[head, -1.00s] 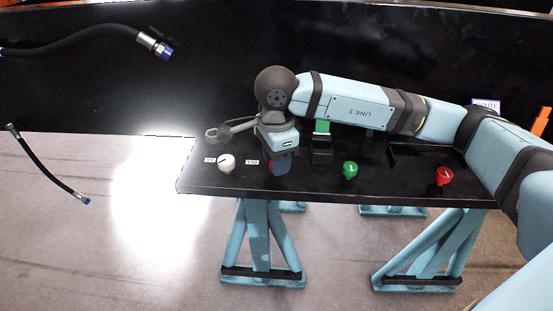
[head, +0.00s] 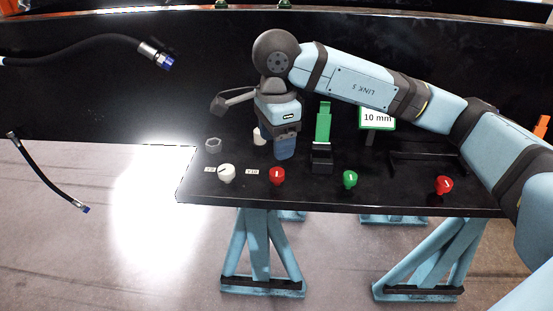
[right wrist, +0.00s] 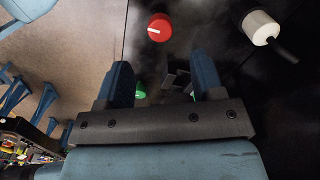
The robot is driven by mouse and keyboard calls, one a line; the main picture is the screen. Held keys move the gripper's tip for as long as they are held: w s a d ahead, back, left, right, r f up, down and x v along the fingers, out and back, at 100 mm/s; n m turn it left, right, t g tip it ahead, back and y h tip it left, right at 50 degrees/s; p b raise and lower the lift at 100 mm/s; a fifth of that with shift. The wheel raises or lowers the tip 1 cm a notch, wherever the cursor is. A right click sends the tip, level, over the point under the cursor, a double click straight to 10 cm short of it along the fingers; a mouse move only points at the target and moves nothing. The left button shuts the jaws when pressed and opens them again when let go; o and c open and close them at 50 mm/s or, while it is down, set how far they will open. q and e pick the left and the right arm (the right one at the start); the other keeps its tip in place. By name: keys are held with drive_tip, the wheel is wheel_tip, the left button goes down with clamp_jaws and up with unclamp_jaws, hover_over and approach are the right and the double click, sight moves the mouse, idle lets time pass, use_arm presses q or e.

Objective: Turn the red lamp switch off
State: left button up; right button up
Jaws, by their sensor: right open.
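Two red knobs stand along the table's front edge. One red knob (head: 277,175) is left of centre beside a small label; the other red knob (head: 444,185) is at the right end. I cannot tell from any lettering which is the lamp switch. My right gripper (head: 285,152) is just behind and above the left-of-centre red knob, pointing down, apart from it. In the right wrist view, the gripper (right wrist: 162,64) is open and empty, and a red knob (right wrist: 159,27) with a white line lies beyond its fingertips. My left gripper is out of view.
A white knob (head: 227,173) and a green knob (head: 350,180) flank the left-of-centre red knob. Behind are a hex nut (head: 213,145), a green upright piece (head: 323,122) and a "10 mm" sign (head: 377,118). Hoses (head: 80,42) hang at the left.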

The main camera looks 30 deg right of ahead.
wheel_tip(320, 180, up, 6)
drive_tip(key=shift+s, duration=0.1)
idle(0.7)
